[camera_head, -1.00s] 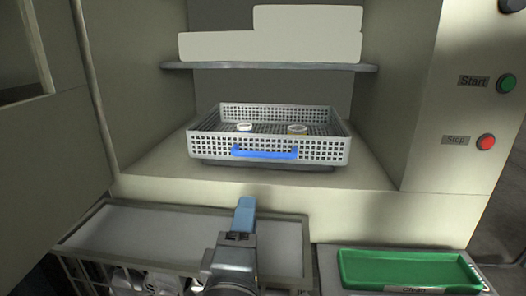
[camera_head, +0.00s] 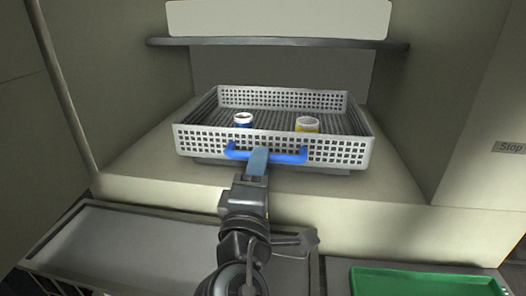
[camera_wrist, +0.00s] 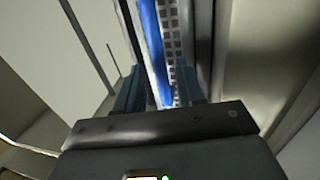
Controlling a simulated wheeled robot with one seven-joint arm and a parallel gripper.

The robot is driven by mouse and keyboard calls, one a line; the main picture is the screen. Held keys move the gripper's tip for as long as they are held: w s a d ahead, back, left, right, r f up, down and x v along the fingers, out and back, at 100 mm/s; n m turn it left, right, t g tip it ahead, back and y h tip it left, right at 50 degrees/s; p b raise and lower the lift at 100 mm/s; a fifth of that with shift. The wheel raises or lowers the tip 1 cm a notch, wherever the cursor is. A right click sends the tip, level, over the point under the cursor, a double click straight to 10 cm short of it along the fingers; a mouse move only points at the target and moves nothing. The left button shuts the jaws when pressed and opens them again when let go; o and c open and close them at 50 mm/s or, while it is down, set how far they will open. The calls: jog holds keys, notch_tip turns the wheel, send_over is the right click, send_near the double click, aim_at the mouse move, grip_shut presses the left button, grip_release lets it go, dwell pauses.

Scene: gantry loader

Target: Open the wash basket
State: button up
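The wash basket (camera_head: 350,148) is a grey perforated tray inside the machine's chamber. It has no visible lid, and its blue handle (camera_head: 290,157) is on the front wall. Two small white-topped parts, one blue (camera_head: 243,120) and one yellow (camera_head: 307,125), are in it. My gripper (camera_head: 258,160) is at the middle of the handle, covering part of it. In the wrist view, the blue handle (camera_wrist: 154,45) runs between the two fingers of my gripper (camera_wrist: 160,88). The fingers stand apart with gaps beside the handle.
A shelf (camera_head: 280,43) with a pale block on it spans the chamber above the basket. Chamber walls stand on both sides. Below the front sill are a grey-topped rack (camera_head: 110,240) at left and a green tray (camera_head: 425,283) at right.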

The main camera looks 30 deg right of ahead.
jog(key=shift+x, duration=1.75)
grip_shut()
